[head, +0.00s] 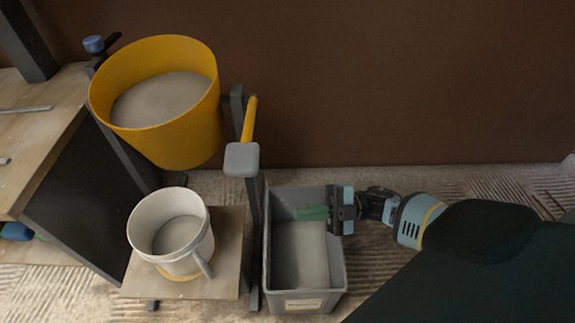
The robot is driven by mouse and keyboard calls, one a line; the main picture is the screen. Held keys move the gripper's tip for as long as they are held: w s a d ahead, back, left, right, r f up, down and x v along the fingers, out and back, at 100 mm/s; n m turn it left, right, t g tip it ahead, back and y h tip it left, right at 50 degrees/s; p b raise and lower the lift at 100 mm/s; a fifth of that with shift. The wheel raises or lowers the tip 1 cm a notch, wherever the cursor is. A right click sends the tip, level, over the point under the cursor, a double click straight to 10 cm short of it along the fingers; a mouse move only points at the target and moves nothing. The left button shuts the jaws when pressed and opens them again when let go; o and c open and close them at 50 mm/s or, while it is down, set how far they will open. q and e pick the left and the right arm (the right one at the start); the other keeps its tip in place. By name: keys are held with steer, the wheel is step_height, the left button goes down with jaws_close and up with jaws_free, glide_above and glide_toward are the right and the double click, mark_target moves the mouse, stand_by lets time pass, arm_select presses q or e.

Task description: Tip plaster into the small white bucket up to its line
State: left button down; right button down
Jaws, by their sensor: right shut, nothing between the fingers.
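The small white bucket (143,236) stands upright on a low wooden board, with grey plaster (178,234) inside it. I cannot make out its line. A big yellow bucket (190,140) holding grey plaster (160,98) hangs in a dark stand above and behind it; it looks slightly tilted, and no stream of plaster shows. A lever with a yellow bar and a grey end (242,158) is at the stand's right side. My right gripper (314,213) is shut and empty over the grey tub, right of the lever and apart from it. My left gripper is out of view.
The grey tub (340,272) on the floor holds a grey mass. The wooden board (228,245) carries the white bucket. A wooden worktop (45,120) is at the left, and a brown wall (400,80) behind. Ridged floor lies around.

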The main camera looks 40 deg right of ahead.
steer(key=shift+v, duration=1.15)
